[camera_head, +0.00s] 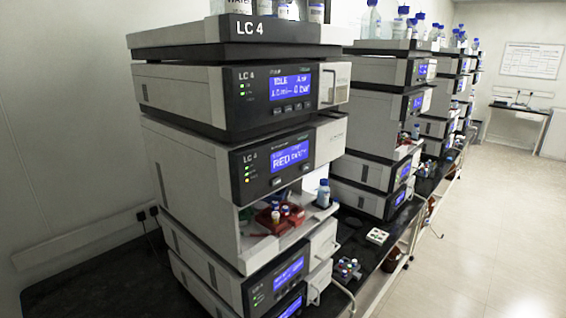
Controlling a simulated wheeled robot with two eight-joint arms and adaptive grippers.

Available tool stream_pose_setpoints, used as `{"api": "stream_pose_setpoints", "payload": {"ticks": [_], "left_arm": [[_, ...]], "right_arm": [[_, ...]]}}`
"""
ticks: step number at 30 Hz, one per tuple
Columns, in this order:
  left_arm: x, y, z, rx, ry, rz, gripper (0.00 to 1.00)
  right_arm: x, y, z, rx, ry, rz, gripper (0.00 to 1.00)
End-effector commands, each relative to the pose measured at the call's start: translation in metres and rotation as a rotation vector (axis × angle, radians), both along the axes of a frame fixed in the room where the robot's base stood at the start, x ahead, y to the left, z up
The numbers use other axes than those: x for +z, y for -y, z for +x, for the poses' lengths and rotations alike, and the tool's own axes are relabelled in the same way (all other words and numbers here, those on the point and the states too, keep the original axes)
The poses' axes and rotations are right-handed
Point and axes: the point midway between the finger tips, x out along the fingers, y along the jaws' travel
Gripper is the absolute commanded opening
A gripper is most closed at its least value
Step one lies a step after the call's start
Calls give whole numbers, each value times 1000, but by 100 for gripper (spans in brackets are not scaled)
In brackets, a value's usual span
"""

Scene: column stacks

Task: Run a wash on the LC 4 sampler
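The LC 4 stack stands close in front on a dark bench. Its sampler (200,185) is the middle module, with an "LC 4" label and a lit blue display (291,154) that seems to read "READY". Several small keys (291,182) sit below the display. The sampler's lower front is an open bay with a red tray (277,222) holding small vials. A blue-capped bottle (323,194) stands at the bay's right side. Above is the pump module (190,95), whose display (291,88) seems to read "IDLE". Neither of my grippers is in view.
More column stacks (385,125) line the bench behind. Bottles (315,12) stand on the top tray. A vial rack (346,270) and a small pale tray (377,236) lie on the bench (345,222). The floor (480,220) at right is clear.

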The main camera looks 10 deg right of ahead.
Motion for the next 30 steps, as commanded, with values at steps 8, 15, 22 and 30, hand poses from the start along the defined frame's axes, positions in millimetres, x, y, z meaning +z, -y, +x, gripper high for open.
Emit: {"api": "stream_pose_setpoints", "payload": {"ticks": [8,15,22,30], "left_arm": [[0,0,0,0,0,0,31],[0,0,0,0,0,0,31],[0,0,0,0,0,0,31],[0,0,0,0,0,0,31]], "right_arm": [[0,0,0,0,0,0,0],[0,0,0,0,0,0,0],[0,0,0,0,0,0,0],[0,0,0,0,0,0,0]]}}
